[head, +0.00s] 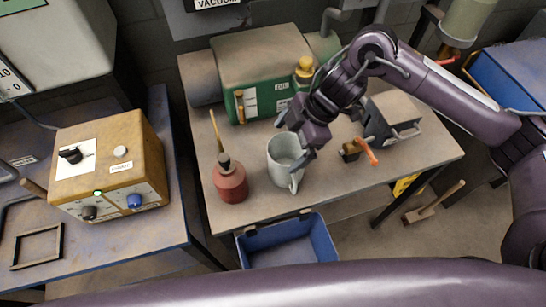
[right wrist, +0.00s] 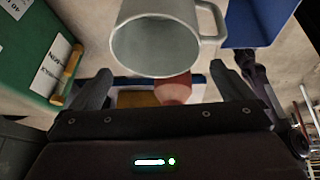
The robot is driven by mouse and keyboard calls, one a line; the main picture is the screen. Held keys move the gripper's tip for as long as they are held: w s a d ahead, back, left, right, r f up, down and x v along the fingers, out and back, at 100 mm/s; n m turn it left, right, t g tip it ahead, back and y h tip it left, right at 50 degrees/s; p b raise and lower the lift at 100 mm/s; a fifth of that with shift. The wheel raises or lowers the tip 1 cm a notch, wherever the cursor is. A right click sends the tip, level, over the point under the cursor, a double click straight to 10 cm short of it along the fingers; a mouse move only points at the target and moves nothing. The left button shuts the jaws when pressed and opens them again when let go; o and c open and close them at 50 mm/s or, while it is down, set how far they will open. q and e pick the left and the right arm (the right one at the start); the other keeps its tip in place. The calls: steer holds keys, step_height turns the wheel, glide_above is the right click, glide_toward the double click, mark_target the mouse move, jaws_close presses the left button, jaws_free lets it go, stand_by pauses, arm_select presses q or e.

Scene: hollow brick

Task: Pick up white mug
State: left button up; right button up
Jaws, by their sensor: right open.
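The white mug (head: 284,158) stands upright on the workbench (head: 222,213) in the head view, between a red oil can and my right gripper. Its handle points toward the front of the bench. It also shows in the right wrist view (right wrist: 157,45), with its open rim toward the camera and its handle at the right. My right gripper (head: 296,140) is open, with its fingers close to the mug's rim at the upper right side. In the right wrist view the two fingers (right wrist: 158,88) are apart with nothing held between them. My left gripper is not in view.
The red oil can (head: 230,182) stands close left of the mug. A green oil machine (head: 265,75) is behind it. An orange-handled tool (head: 366,150) and a grey metal block (head: 394,117) lie to the right. A blue bin (head: 289,243) sits below the front edge.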

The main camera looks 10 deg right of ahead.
steer(key=shift+m+g+h, duration=0.3)
steer(key=f, duration=0.2)
steer(key=f+p, duration=0.1)
steer(key=f, duration=0.1)
steer(key=a+f, duration=0.1)
steer(key=f, duration=0.1)
steer(key=shift+w+f, duration=0.2)
steer(key=shift+w, duration=0.1)
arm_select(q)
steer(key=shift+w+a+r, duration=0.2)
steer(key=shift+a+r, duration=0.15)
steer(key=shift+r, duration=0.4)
arm_select(e)
steer(key=shift+c, duration=0.4)
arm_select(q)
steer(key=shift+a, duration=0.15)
arm_select(e)
steer(key=c, duration=1)
